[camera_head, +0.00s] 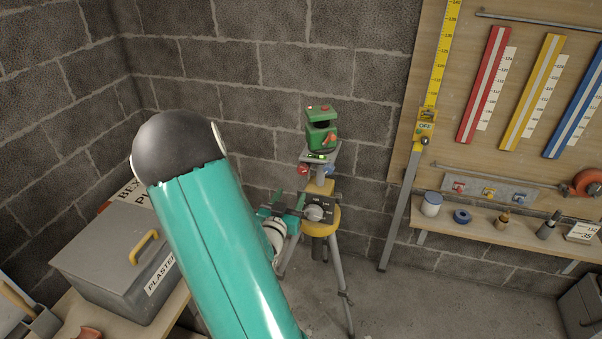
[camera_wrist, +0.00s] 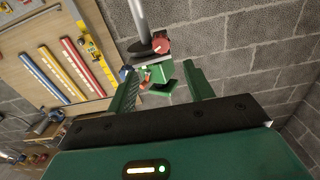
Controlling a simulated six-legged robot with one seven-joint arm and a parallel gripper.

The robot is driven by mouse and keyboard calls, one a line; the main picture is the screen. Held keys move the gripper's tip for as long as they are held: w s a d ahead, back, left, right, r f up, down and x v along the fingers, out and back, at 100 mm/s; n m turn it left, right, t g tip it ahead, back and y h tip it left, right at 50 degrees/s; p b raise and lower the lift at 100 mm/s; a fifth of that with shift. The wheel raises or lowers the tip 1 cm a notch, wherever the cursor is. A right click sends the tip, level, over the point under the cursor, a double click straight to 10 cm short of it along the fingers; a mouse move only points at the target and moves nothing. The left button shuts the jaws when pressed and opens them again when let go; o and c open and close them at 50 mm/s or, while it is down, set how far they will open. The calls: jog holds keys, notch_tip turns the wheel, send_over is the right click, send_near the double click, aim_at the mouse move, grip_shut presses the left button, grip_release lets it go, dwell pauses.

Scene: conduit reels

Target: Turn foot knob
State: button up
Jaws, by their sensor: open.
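A tripod (camera_head: 343,290) stands by the wall, with a green levelling instrument (camera_head: 320,134) on its head plate. A red knob (camera_head: 303,170) and a blue knob (camera_head: 333,169) sit just under that plate. Lower down is a yellow collar with a grey dial (camera_head: 314,213). My gripper (camera_head: 283,203) is open, left of and close to the collar; part of it is hidden by my arm. In the upside-down wrist view, the instrument (camera_wrist: 158,74), red knob (camera_wrist: 161,46) and blue knob (camera_wrist: 125,73) appear between and beyond the fingers of my gripper (camera_wrist: 162,88). I see nothing held.
A grey plaster box (camera_head: 105,265) stands on a bench at left. A pegboard (camera_head: 500,125) with coloured rules and a shelf (camera_head: 500,232) with small jars fill the right. A yellow measuring staff (camera_head: 432,85) leans there. Floor (camera_head: 450,305) right of the tripod is clear.

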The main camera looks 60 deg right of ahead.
aim_at(302, 172)
jog(key=d, duration=0.4)
jog(key=w+d, duration=0.1)
jog(key=d, duration=0.3)
jog(key=w+d, duration=0.1)
jog(key=d, duration=0.3)
jog(key=c, duration=1)
